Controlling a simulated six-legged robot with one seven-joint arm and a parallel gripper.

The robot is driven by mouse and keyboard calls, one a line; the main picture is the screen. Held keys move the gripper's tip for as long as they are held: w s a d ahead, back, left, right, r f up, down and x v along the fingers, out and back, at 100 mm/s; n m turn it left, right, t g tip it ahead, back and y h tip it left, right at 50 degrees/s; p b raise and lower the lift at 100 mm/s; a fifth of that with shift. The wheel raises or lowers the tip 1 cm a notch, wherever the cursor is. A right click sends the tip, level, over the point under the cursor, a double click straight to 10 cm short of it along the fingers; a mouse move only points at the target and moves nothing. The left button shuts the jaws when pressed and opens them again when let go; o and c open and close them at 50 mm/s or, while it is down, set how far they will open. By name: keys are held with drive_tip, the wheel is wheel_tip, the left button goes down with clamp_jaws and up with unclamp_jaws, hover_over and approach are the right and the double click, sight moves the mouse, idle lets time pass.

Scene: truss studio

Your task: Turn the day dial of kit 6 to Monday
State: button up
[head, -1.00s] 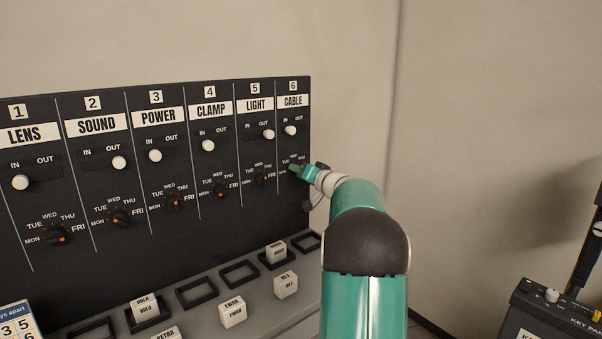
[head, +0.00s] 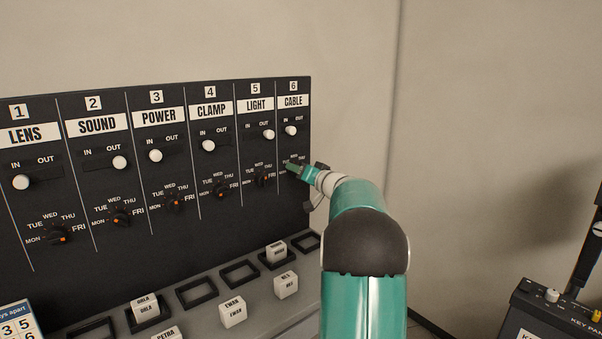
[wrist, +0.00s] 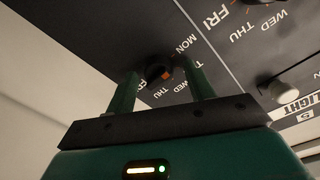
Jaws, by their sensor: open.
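The kit 6 panel strip, marked CABLE (head: 293,101), is at the right end of the black board in the head view. My gripper (head: 290,165) is in front of its day labels and hides the dial there. In the wrist view, the dark day dial (wrist: 156,71) with an orange pointer mark sits between the fingers of my open gripper (wrist: 161,73). The fingers are on either side of the dial; contact cannot be told. The MON label (wrist: 187,45) lies above and right of the dial. The orange mark faces lower right, away from MON; fingers partly cover other day labels.
The kit 5 LIGHT strip (head: 255,105), with its own dial (head: 262,180), is directly left. The kit 6 IN/OUT slider knob (head: 291,130) is above my gripper. White name blocks (head: 286,285) stand on the ledge below. The wall right of the board is bare.

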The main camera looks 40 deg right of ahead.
drive_tip(key=s+a, duration=0.2)
drive_tip(key=s, duration=1.1)
drive_tip(key=shift+s+r, duration=0.25)
drive_tip(key=shift+s, duration=0.05)
drive_tip(key=a+f+n+g+y, duration=0.2)
drive_tip(key=a+n+g+y, duration=0.15)
drive_tip(key=a, duration=1.45)
drive_tip(key=a+f+n+g+y, duration=0.2)
drive_tip(key=a+g+y, duration=0.2)
drive_tip(key=a, duration=1.4)
drive_tip(key=s+a+f+n+g+h, duration=0.1)
drive_tip(key=s+a+f, duration=0.3)
drive_tip(key=s, duration=0.5)
drive_tip(key=s+a+f+n+g+h, duration=0.2)
drive_tip(key=s+a+f+g+h, duration=0.1)
drive_tip(key=s+a, duration=0.5)
drive_tip(key=shift+s+a+f+h, duration=0.35)
drive_tip(key=shift+s+f, duration=0.1)
drive_tip(key=shift+s, duration=0.05)
